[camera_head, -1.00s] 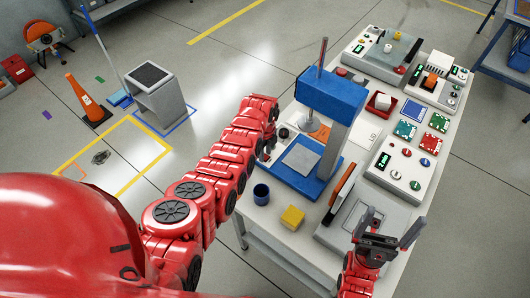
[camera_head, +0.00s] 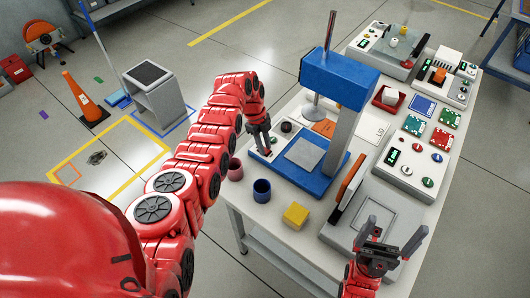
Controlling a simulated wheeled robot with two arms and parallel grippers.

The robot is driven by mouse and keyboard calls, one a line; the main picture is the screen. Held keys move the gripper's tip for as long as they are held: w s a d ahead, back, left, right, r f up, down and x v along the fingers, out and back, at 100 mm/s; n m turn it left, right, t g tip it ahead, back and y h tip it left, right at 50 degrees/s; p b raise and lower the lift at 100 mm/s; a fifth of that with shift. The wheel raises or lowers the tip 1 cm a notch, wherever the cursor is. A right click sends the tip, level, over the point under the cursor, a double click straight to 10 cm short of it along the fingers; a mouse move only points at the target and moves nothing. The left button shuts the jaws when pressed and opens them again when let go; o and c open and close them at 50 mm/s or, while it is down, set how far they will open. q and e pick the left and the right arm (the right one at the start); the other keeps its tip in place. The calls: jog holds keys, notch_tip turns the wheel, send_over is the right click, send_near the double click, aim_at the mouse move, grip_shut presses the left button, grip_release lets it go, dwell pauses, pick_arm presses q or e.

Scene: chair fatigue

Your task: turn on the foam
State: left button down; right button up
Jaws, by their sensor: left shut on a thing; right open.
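The blue press (camera_head: 342,80), with a metal rod and round plate, stands on the white table; its blue base bears a grey pad (camera_head: 305,153). I see no thing labelled foam; a yellow block (camera_head: 295,215) lies at the table's near edge. A white control panel (camera_head: 258,157) with a dark knob (camera_head: 286,127) lies left of the press base. My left gripper (camera_head: 265,150) points down at this panel, its fingers close together; what they hold is hidden. The dark knob shows apart from the fingers. My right gripper (camera_head: 396,238) is open and empty over the grey device (camera_head: 370,214).
A pink cup (camera_head: 235,170) and a dark blue cup (camera_head: 262,191) stand left of the yellow block. A white button box (camera_head: 410,165), coloured boards (camera_head: 414,126) and a red tray (camera_head: 389,99) fill the right side. An orange panel (camera_head: 350,182) stands tilted on the grey device.

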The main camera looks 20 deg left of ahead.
dwell(0.3)
pick_arm(q)
jog(key=c, duration=0.6)
grip_release()
jog(key=shift+c, duration=0.2)
jog(key=shift+r, duration=0.1)
jog(key=shift+w+a+r, duration=0.1)
jog(key=shift+r, duration=0.2)
jog(key=v, duration=1.6)
jog(key=shift+a+r, duration=0.2)
jog(key=shift+r, duration=0.1)
